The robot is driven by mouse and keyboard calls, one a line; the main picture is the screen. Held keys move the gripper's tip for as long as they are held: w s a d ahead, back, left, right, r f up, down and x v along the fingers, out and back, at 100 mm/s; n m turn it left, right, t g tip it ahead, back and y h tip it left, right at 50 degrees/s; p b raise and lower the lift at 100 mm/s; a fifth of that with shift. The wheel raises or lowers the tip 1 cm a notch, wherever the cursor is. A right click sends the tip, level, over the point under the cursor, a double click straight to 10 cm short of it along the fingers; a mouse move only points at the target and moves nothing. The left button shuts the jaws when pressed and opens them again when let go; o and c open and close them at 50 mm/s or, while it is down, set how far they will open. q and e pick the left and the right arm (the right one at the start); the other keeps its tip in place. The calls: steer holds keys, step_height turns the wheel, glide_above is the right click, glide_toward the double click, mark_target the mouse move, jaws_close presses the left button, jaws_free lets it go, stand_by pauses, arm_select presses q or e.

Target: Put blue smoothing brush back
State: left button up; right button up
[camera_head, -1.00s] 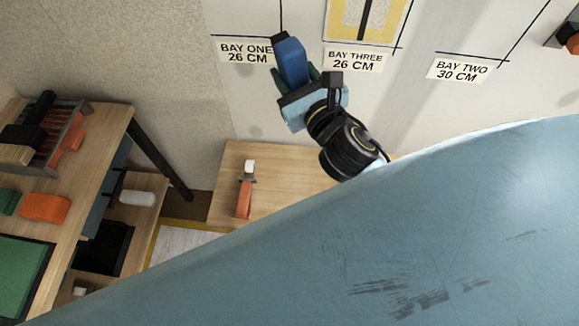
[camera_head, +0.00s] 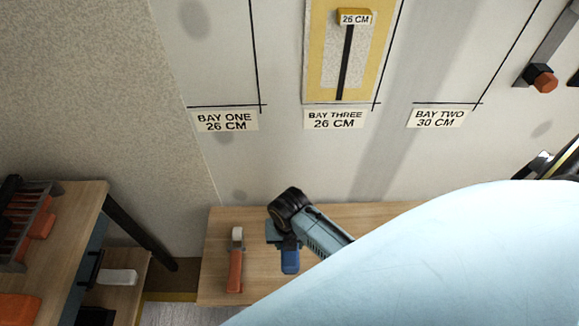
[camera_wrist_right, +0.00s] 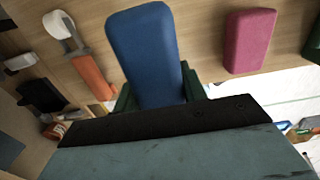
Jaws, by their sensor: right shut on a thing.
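The blue smoothing brush (camera_head: 290,262) is in my right gripper (camera_head: 284,243), low over the wooden bench (camera_head: 216,275) under the wall in the head view. The right wrist view shows the brush's rounded blue body (camera_wrist_right: 148,50) between the dark green fingers of my right gripper (camera_wrist_right: 160,95), which is shut on it. I cannot tell whether the brush touches the bench. My left gripper is not in view.
An orange-handled tool (camera_head: 235,265) lies left of the brush. A pink block (camera_wrist_right: 250,40) lies to its right in the wrist view. A second table with a rack (camera_head: 28,222) stands at left.

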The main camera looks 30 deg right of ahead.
step_height(320, 180, down, 6)
steer(key=shift+s+a+r+b, duration=0.1)
steer(key=shift+a+b, duration=0.05)
steer(key=shift+b, duration=0.9)
steer(key=shift+f, duration=0.35)
step_height(320, 180, down, 4)
steer(key=shift+r+b, duration=0.2)
steer(key=shift+b, duration=0.65)
steer(key=o, duration=1.1)
steer(key=shift+r, duration=0.15)
step_height(320, 180, up, 10)
steer(key=p, duration=0.4)
steer(key=shift+r, duration=0.2)
steer(key=shift+r+p, duration=0.3)
steer(key=shift+r, duration=0.4)
